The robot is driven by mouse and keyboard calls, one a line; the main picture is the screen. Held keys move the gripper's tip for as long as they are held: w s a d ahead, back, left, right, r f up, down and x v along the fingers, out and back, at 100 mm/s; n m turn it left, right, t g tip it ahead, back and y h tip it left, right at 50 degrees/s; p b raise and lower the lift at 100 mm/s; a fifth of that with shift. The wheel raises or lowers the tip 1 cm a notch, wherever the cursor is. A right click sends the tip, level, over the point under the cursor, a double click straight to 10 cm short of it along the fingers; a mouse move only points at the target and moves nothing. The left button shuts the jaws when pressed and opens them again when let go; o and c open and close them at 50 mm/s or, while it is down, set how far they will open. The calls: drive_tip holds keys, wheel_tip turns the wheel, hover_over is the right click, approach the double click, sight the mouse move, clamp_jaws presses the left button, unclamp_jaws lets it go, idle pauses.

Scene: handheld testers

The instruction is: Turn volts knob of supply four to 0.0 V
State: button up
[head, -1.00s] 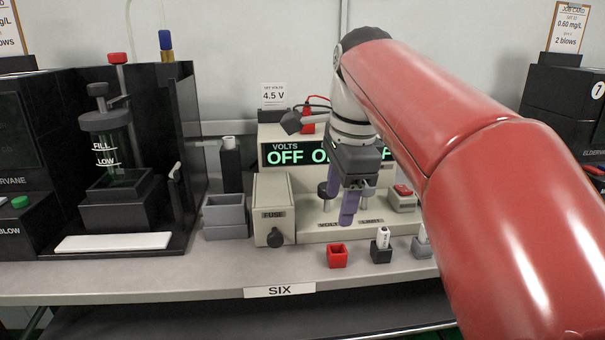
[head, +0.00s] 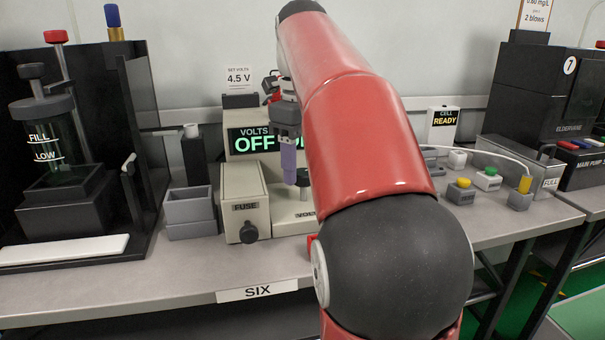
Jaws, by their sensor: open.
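A cream power supply (head: 238,147) stands on the bench, its green display reading "VOLTS" and "OFF". My arm covers its right part. A dark volts knob (head: 303,180) shows low on its front, above a partly hidden label. My gripper (head: 290,165) points down in front of the supply, beside the knob at its upper left. Its purple fingers overlap from this side, and I see nothing held. Whether a finger touches the knob I cannot tell. The card (head: 239,77) above reads "SET VOLTS 4.5 V". The bench label (head: 257,290) reads "SIX"; no "four" shows.
A cream fuse box (head: 244,195) with a black knob stands left of the volts knob. Grey bins (head: 190,210) and a black filling stand (head: 65,190) are further left. Small coloured-top blocks (head: 461,190) and a "CELL READY" box (head: 442,125) stand at the right.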

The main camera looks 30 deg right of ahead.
drive_tip(key=shift+f, duration=0.45)
drive_tip(key=c, duration=1)
